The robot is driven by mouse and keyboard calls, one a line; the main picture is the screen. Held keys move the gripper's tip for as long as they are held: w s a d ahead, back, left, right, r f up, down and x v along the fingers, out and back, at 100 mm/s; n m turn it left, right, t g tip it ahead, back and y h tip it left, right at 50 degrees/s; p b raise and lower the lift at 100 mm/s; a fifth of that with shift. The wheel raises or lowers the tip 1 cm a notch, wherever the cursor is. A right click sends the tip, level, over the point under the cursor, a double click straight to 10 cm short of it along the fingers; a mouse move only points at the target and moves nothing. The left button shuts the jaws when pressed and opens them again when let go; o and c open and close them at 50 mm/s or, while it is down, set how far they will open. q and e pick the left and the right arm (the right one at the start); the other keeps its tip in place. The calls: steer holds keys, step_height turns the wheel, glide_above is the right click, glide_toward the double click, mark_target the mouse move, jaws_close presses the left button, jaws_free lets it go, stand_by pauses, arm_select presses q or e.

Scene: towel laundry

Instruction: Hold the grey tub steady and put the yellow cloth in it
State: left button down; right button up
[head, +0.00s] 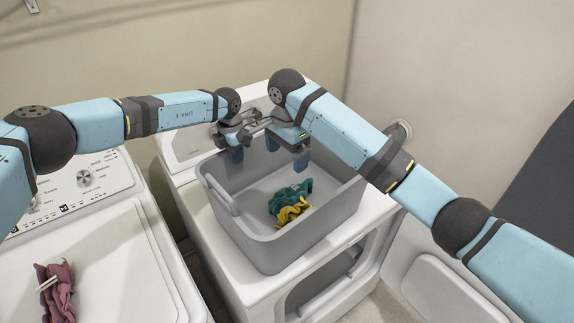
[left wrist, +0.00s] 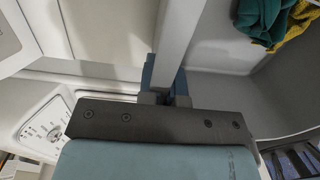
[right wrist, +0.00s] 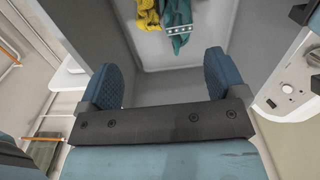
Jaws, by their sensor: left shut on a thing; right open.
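The grey tub (head: 317,222) stands on the white machine at the centre of the head view. The yellow cloth (head: 291,212) lies inside it on the floor, against a teal cloth (head: 290,195). Both cloths also show in the right wrist view, the yellow cloth (right wrist: 148,14) beside the teal cloth (right wrist: 176,20). My left gripper (head: 237,155) is shut on the tub's far wall; the left wrist view shows the rim (left wrist: 178,45) between its fingers. My right gripper (head: 301,160) is open and empty above the tub's far part, apart from the cloths.
A second white machine (head: 130,240) with a dial panel stands at the left. A dark pink cloth (head: 60,290) lies on its top. The front-loading machine (head: 345,262) under the tub has its door (head: 440,285) open at the right. Walls stand behind.

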stand_by(0.4)
arm_select(q)
steer(key=c, duration=1.2)
jaws_free()
